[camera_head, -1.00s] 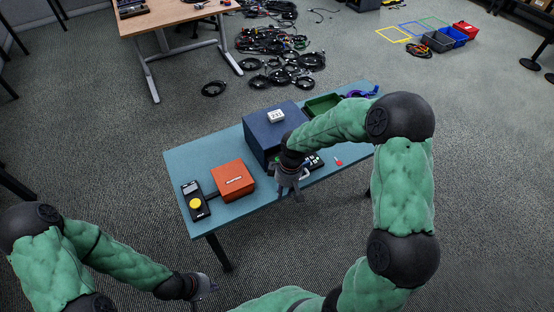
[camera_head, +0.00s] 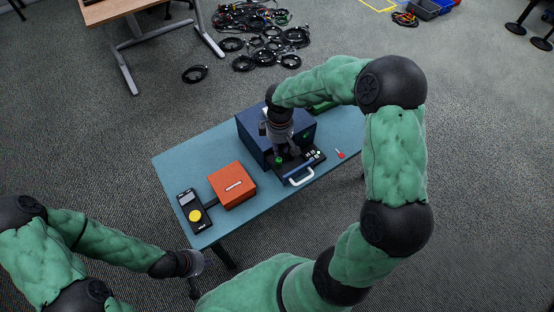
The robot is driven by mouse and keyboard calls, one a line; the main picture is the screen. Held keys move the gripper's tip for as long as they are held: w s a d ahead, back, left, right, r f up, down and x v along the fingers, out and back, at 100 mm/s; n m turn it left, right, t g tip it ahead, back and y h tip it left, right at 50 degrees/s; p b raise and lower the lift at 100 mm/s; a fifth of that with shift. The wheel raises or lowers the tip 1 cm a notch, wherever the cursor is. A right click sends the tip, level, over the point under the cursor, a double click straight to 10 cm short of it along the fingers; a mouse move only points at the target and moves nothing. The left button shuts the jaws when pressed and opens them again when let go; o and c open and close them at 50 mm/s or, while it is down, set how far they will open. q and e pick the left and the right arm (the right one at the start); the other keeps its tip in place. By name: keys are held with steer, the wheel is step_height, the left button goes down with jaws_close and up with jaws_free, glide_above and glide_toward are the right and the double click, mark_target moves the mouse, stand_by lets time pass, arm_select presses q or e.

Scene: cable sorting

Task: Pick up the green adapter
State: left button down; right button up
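A small green piece (camera_head: 279,160), which looks like the green adapter, shows at the left end of a black case (camera_head: 318,160) with a white handle. My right gripper (camera_head: 286,153) points down over the left part of this case, its fingers apart, right beside the green piece. I cannot tell whether a finger touches it. More small green and pale pieces (camera_head: 313,154) lie at the right of the case. My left gripper (camera_head: 194,287) hangs low in front of the table, away from these things; its fingers are too small to read.
The teal table (camera_head: 165,163) also bears a blue box (camera_head: 250,135) behind the case, an orange box (camera_head: 232,186), a black meter with a yellow knob (camera_head: 193,212) and a small red item (camera_head: 340,154). Cables (camera_head: 262,42) lie on the floor beyond.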

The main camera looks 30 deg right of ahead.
mark_target(279, 159)
step_height(279, 159, down, 9)
steer(key=shift+f+b, duration=0.1)
steer(key=shift+b, duration=1.05)
steer(key=shift+c, duration=0.4)
jaws_close()
